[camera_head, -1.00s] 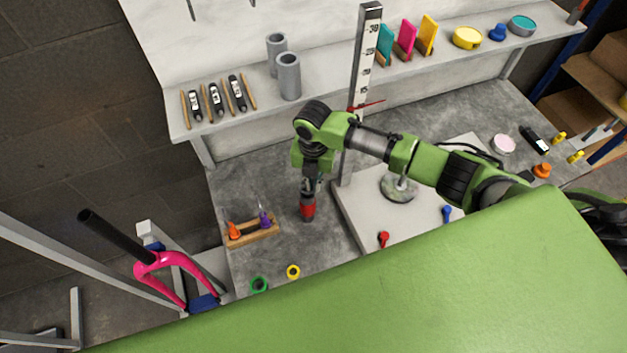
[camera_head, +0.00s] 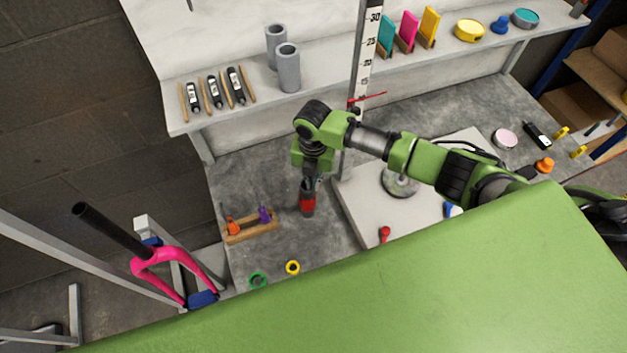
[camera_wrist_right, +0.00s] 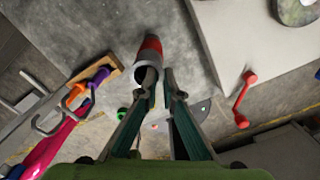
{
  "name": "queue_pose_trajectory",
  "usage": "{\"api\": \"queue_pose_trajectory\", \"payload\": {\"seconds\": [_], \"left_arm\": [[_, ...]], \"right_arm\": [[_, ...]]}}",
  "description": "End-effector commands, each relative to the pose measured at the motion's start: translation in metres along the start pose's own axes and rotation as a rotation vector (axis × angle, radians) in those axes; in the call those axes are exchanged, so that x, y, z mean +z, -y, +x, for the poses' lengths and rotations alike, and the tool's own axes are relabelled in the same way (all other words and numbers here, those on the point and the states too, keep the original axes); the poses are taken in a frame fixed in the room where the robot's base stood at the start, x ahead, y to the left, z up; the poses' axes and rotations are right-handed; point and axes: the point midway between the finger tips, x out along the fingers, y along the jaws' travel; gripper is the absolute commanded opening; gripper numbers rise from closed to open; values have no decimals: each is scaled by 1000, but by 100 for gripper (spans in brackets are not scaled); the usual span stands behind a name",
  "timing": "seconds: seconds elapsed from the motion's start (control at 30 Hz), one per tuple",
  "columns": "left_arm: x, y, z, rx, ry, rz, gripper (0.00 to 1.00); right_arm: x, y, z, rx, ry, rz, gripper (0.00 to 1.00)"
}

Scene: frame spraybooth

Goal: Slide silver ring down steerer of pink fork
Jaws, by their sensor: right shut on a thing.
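The pink fork (camera_head: 165,256) stands at the left in a grey frame. Its black steerer (camera_head: 112,232) points up and to the left, and no ring shows on it. Part of the fork shows in the wrist view (camera_wrist_right: 57,142). My right gripper (camera_head: 312,181) points down over the bench and is shut on the near grey end of a red and grey tube (camera_head: 307,201). The tube shows beyond the fingertips in the wrist view (camera_wrist_right: 150,44). I cannot tell whether its grey rim is a separate silver ring. My left gripper is not in view.
A wooden holder (camera_head: 250,232) with orange and purple tools stands between the tube and the fork. A green ring (camera_head: 258,280) and a yellow ring (camera_head: 292,267) lie in front. A pale plate (camera_head: 355,215) with an upright ruler (camera_head: 366,55) is to the right.

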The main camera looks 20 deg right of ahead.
Motion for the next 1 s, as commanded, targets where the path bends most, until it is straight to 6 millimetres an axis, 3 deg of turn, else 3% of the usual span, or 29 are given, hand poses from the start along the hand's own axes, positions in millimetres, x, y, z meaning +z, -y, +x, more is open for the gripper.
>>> {"api": "queue_pose_trajectory", "payload": {"seconds": [0.4, 0.5, 0.83, 1.0], "left_arm": [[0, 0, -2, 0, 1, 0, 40], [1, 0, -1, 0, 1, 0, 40], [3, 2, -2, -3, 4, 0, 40], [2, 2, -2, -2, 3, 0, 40]], "right_arm": [[0, 0, 2, 0, 0, -1, 0], [0, 0, 2, 0, 0, 0, 26], [0, 0, 2, 0, 0, 0, 26], [1, -1, -14, 3, 3, -1, 26]]}}
